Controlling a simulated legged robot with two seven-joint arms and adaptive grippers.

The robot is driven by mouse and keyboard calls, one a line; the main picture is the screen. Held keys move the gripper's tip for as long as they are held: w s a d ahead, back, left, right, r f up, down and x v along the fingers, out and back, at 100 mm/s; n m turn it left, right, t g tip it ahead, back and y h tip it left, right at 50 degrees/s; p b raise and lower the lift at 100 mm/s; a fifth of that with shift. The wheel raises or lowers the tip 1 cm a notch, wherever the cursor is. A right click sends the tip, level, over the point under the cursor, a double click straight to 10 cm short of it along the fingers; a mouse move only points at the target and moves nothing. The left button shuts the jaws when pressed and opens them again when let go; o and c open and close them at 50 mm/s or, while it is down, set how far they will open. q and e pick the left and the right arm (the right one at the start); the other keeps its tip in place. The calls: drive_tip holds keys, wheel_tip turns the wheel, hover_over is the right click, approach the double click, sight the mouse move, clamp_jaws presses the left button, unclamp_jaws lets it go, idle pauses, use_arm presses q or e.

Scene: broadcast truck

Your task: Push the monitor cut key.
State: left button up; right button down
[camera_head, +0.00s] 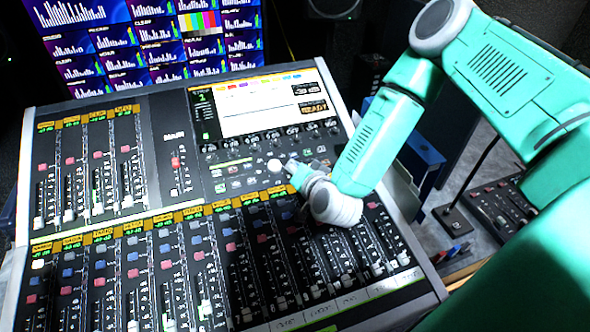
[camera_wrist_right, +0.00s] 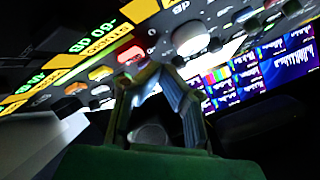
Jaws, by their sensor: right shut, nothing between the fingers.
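The mixing console (camera_head: 140,103) fills the middle of the head view. My right gripper (camera_head: 292,166) is small and partly hidden by its own wrist there, over the console's key area below the screen. In the right wrist view its fingers (camera_wrist_right: 147,74) converge with nothing between them. A lit red key (camera_wrist_right: 130,54) and an orange key (camera_wrist_right: 100,73) lie just past the fingertips. I cannot tell whether they touch. A large pale knob (camera_wrist_right: 190,38) is right of them; a white round knob (camera_head: 274,166) shows beside the gripper. Labels are unreadable, so I cannot single out the monitor cut key. My left gripper is out of view.
Fader banks (camera_head: 130,270) with coloured keys spread below and left. The console screen (camera_head: 262,106) is above the gripper, with a row of small knobs under it. A monitor wall (camera_head: 150,40) stands behind. A smaller panel (camera_head: 505,207) lies at the right.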

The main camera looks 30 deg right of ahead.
drive_tip(key=shift+d+f, duration=0.15)
drive_tip(key=shift+d, duration=0.4)
drive_tip(key=shift+w+d+f, duration=0.1)
drive_tip(key=shift+d+f, duration=0.15)
drive_tip(key=shift+d, duration=0.15)
drive_tip(key=shift+a, duration=0.6)
drive_tip(key=shift+w+a+b, duration=0.1)
drive_tip(key=shift+a+b, duration=0.05)
drive_tip(key=shift+b, duration=0.2)
drive_tip(key=shift+d+f, duration=0.25)
drive_tip(key=shift+d, duration=0.4)
drive_tip(key=shift+s+a+r+p, duration=0.15)
drive_tip(key=shift+r+p, duration=0.15)
drive_tip(key=shift+r, duration=0.1)
drive_tip(key=shift+s+a+r+p, duration=0.1)
drive_tip(key=shift+r+p, duration=0.2)
drive_tip(key=shift+r, duration=0.05)
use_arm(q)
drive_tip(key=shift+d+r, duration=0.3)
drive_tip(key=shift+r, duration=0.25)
use_arm(e)
drive_tip(key=shift+s+a+r, duration=0.1)
drive_tip(key=shift+s+r, duration=0.05)
drive_tip(key=shift+r, duration=0.1)
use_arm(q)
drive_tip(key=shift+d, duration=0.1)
use_arm(e)
drive_tip(key=shift+d+f, duration=0.1)
drive_tip(key=shift+d, duration=0.1)
